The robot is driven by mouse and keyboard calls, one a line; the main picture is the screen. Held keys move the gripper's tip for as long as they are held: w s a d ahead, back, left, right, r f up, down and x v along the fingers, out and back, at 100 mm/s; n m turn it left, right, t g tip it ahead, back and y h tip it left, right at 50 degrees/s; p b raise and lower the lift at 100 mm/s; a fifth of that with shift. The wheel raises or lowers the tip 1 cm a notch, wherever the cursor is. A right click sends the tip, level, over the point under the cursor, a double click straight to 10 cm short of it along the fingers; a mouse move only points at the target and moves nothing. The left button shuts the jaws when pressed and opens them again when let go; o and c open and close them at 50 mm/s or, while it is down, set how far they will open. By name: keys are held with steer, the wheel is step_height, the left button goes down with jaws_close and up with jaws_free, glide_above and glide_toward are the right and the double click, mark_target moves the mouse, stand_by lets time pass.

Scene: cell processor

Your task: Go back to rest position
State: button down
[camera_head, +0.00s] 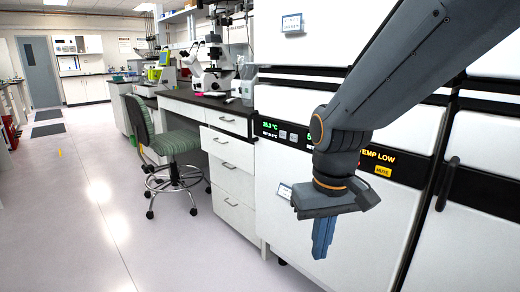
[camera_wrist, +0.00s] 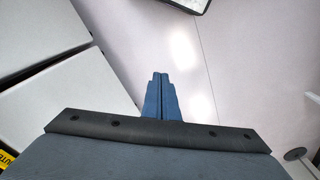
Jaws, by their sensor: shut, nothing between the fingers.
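My gripper (camera_head: 323,238) hangs at the end of my arm on the right of the head view, with its blue fingers pointing down. The fingers are together with nothing between them. It is in front of the white cabinet unit (camera_head: 285,215), near its lower doors. In the wrist view the blue fingers of my gripper (camera_wrist: 160,85) also lie side by side above the pale floor (camera_wrist: 225,60). I cannot tell the exact gap between my gripper and the cabinet front.
A green-striped chair (camera_head: 175,144) on casters stands left of the drawers (camera_head: 232,175). A microscope (camera_head: 210,72) is on the dark bench. The cabinet panel (camera_head: 378,158) reads "TEMP LOW". A black door handle (camera_head: 447,183) sticks out at right.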

steer(key=s+d+p, duration=0.1)
steer(key=s, duration=0.7)
steer(key=d+r+m+p, duration=0.2)
steer(key=d+r+p, duration=0.3)
steer(key=p, duration=0.7)
steer(key=shift+s+d+g, duration=0.2)
steer(key=shift+d+g, duration=0.2)
steer(key=shift+d, duration=0.15)
